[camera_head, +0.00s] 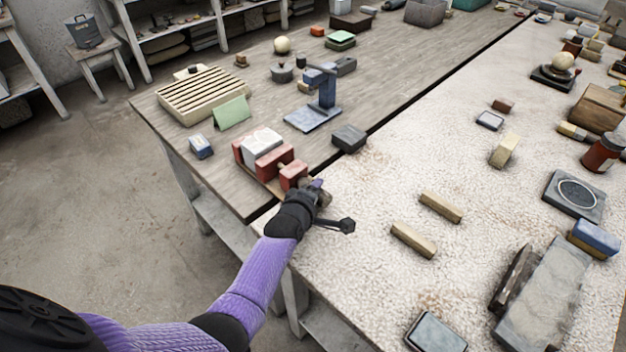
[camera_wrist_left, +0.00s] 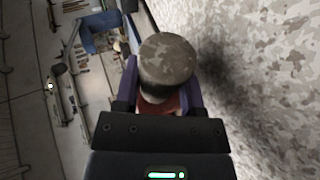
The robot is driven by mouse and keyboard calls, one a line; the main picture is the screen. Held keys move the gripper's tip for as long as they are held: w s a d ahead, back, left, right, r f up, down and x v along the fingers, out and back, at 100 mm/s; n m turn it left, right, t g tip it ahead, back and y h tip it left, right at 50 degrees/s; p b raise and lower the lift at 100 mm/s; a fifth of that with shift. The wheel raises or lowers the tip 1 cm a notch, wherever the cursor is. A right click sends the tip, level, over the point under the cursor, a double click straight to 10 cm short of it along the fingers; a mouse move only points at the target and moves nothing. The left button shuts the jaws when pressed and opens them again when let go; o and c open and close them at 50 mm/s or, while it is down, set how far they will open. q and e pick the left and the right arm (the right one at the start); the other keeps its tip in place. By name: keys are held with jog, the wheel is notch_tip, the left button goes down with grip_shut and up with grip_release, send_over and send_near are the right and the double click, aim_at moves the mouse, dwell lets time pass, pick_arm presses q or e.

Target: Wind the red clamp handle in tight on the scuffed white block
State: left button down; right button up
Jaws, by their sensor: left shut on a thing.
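The red clamp (camera_head: 273,161) sits at the near edge of the wooden table. The scuffed white block (camera_head: 261,143) stands between its red jaws, and I cannot tell how tightly they meet it. My left gripper (camera_head: 318,190) is at the clamp's near right end, shut on the handle. In the left wrist view the handle (camera_wrist_left: 168,62) shows end-on as a round, worn grey-brown end with red below it. The purple fingers of my left gripper (camera_wrist_left: 161,82) lie on both sides of it. Gripper and hand hide most of the handle in the head view. My right gripper is out of view.
A dark grey block (camera_head: 348,138) and a blue stand (camera_head: 322,105) are behind the clamp. A green card (camera_head: 232,112) and a slatted wooden rack (camera_head: 201,92) are at left. Two brass-coloured bars (camera_head: 413,239) lie on the pale speckled table to the right.

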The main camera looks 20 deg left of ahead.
pick_arm(q)
jog(key=shift+r+g+p, duration=0.15)
jog(key=shift+g+p, duration=0.45)
jog(key=shift+p, duration=0.15)
jog(key=shift+f+g, duration=0.2)
jog(key=shift+g, duration=0.1)
jog(key=shift+c, duration=2.3)
grip_release()
